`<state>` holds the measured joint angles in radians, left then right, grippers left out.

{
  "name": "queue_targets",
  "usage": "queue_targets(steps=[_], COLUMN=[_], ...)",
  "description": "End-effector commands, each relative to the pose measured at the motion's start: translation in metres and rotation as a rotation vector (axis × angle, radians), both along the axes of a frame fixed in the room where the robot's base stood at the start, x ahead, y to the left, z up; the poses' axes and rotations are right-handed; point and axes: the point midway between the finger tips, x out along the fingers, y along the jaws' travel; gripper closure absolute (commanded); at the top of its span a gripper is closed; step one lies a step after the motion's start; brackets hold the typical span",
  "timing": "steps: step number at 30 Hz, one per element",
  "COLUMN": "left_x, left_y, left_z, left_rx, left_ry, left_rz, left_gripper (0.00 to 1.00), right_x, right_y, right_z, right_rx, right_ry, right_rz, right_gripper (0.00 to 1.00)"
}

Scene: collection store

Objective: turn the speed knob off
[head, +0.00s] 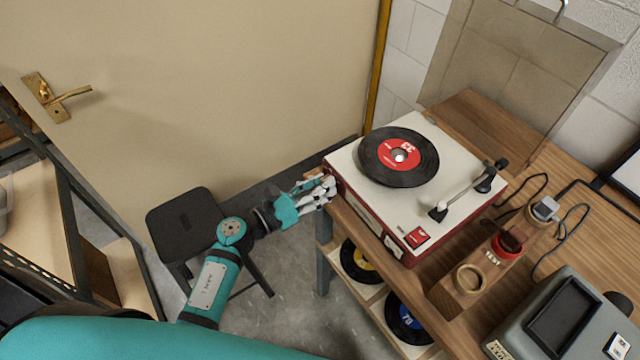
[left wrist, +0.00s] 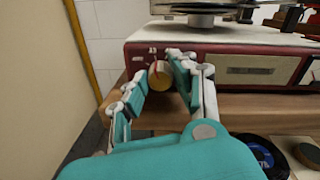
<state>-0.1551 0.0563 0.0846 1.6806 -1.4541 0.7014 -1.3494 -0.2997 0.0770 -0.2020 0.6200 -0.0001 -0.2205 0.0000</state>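The record player (head: 345,160) is a cream-topped, red-sided box on the wooden bench, with a black record (head: 375,150) on it. In the left wrist view its red front (left wrist: 265,67) shows a round, yellowish speed knob (left wrist: 159,76) with a red mark, near the left end. My left gripper (head: 326,188) is at the front left corner of the player. In the left wrist view its fingers (left wrist: 157,74) stand apart on either side of the knob. A small gap shows on the left; contact on the right is unclear. In the head view the hand hides the knob. My right gripper is out of view.
A wooden holder (head: 462,290) with a red-topped item, cables and a grey device (head: 560,320) stand on the bench to the right. Records lie on the shelf below. A black stool (head: 185,225) stands under my left arm, before a beige door (head: 200,100).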

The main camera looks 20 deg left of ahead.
Motion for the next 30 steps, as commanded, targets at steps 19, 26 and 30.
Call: queue_targets(steps=[19, 26, 30], left_x=[0.000, 0.000, 0.000], left_y=[0.001, 0.001, 0.001], left_z=[0.001, 0.002, 0.002], left_rx=[-0.083, -0.222, -0.312], left_ry=[0.069, 0.178, 0.247], left_rz=[-0.001, 0.000, 0.000], left_gripper=[1.00, 1.00, 1.00], right_x=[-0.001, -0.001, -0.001], right_y=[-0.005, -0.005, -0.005], right_z=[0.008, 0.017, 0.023], right_rx=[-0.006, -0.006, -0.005], right_ry=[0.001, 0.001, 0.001], right_rz=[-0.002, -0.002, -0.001], right_gripper=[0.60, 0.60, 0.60])
